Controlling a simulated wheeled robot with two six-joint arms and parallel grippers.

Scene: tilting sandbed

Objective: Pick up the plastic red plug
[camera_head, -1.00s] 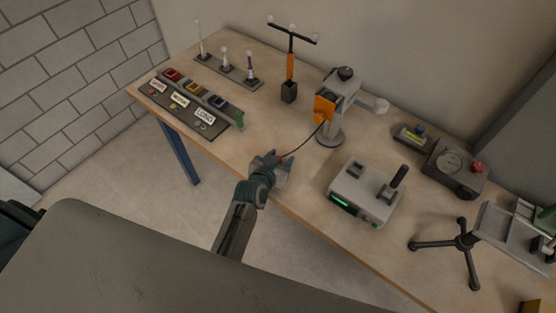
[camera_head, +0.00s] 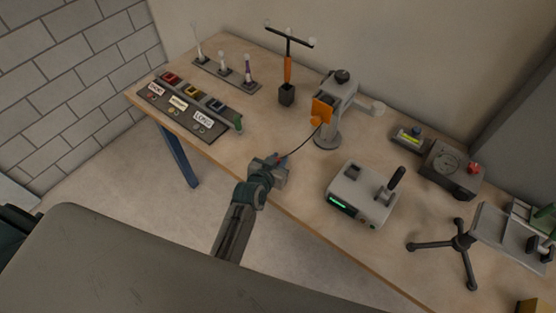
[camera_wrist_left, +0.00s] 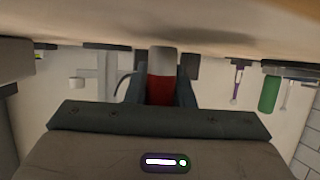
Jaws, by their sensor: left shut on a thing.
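My left gripper (camera_head: 281,163) is at the table's front edge in the head view. Its fingers are shut on the red plug (camera_head: 280,155), of which only a small red bit shows there. In the left wrist view the red plug (camera_wrist_left: 160,90) sits between the two dark fingers of my left gripper (camera_wrist_left: 161,88), with a grey part beyond it. A thin dark cable (camera_head: 304,145) runs from the plug up to the orange part (camera_head: 321,110) on the grey stand (camera_head: 329,135). My right gripper is not in view.
A grey box with a green display (camera_head: 342,205) and a lever stands to the right of the gripper. A dark labelled tray (camera_head: 176,118) lies at the left. A black tripod (camera_head: 459,243) stands at the right.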

